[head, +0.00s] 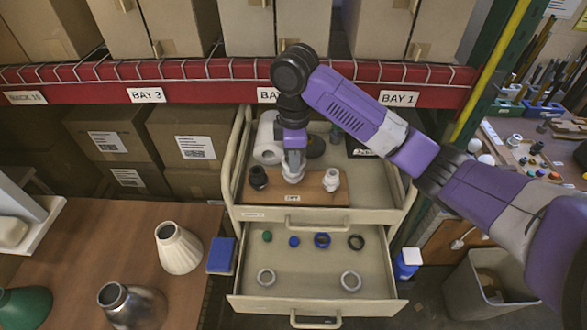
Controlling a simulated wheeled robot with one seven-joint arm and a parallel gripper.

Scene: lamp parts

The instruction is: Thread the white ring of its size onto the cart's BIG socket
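The cart (234,212) has a wooden board (320,199) on its top with sockets in a row. A black socket (258,177) stands at the left and a white socket (331,180) at the right. My gripper (293,167) points down over the middle of the board, at a pale part there; I cannot tell whether that is a socket, a ring or my fingertips. Its fingers are too small to read. Two greyish-white rings lie in the open drawer: a left ring (266,269) and a right ring (351,273), close in size. Which socket is the big one is unclear.
The drawer (310,258) also holds a green piece (267,236), a small blue piece (294,241), a blue ring (322,234) and a black ring (356,236). A white roll (268,140) stands behind the board. A table with lampshades (178,250) is at left.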

